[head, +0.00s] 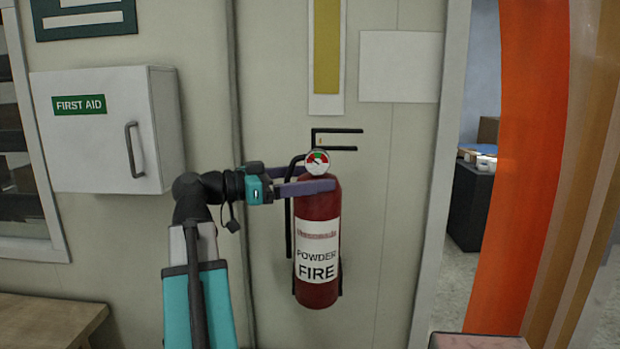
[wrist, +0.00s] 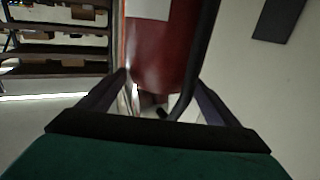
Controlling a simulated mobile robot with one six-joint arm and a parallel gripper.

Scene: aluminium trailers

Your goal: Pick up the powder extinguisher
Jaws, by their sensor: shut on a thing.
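The powder extinguisher (head: 317,215) is a red cylinder with a white label reading "POWDER FIRE" and a round gauge at its top. In the wrist view, the red body (wrist: 160,50) fills the space between the fingers (wrist: 160,95), with a black hose or handle crossing at the right. The far finger is partly hidden.
A white first aid box (head: 100,130) hangs on the wall at left. A wooden bench (head: 50,318) is at lower left. An orange curtain-like panel (head: 520,170) and a doorway are at right. Shelves (wrist: 60,45) with boxes show in the wrist view.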

